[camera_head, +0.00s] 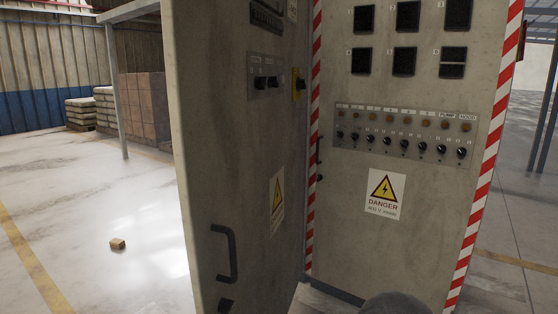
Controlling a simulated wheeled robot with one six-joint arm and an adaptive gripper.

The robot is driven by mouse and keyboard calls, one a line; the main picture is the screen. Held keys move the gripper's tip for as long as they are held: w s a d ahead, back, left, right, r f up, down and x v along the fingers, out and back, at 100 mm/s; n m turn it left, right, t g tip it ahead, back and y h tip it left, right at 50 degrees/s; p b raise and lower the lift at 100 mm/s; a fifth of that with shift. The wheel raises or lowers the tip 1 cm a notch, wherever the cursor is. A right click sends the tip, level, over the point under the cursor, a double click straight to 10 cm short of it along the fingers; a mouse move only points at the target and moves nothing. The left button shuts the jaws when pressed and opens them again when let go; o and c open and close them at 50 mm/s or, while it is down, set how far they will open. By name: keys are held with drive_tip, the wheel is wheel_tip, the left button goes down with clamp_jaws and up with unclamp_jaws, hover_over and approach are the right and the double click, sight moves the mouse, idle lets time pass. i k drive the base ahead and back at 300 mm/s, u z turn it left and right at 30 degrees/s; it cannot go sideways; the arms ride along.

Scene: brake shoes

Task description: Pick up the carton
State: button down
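A small brown box, which looks like the carton (118,244), lies on the pale floor at the lower left. It stands apart from everything around it, left of the grey cabinet. It is small in the picture, so its details cannot be made out. My gripper does not show in the head view.
A tall grey electrical cabinet (230,140) with an open-angled door and a danger sign (385,194) fills the middle and right, close by. Stacked brown boxes (145,108) and pallets (82,113) stand at the back left. A post (119,110) stands before them. Floor around the carton is clear.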

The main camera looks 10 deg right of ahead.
sight(119, 243)
drive_tip(key=u, duration=0.35)
drive_tip(key=k, duration=0.5)
drive_tip(key=u, duration=1.25)
drive_tip(key=i, duration=1.7)
drive_tip(key=u, duration=0.35)
drive_tip(key=i, duration=3.8)
drive_tip(key=z, duration=0.85)
drive_tip(key=i, duration=1.55)
drive_tip(key=z, duration=1.7)
drive_tip(key=i, duration=1)
drive_tip(key=z, duration=0.45)
